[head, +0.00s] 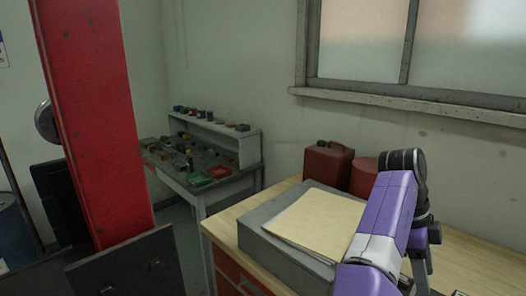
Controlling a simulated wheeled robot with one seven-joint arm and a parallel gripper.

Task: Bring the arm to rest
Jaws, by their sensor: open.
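My arm shows in the head view at the lower right, as a purple and light grey link that rises to a dark joint. Behind the joint a dark part drops down past the wooden desk (225,236). My gripper's fingers cannot be made out in this view. The arm appears in front of a grey box (270,254), which stands on the desk with a tan folder (315,222) on top. Whether any part of the arm touches the box or desk cannot be told.
A red canister (326,165) and another red container (363,176) stand behind the box. A red post (90,120) rises on the left from a dark base plate (128,268). A grey workbench (200,188) with small parts is at the back. A window (415,45) is above.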

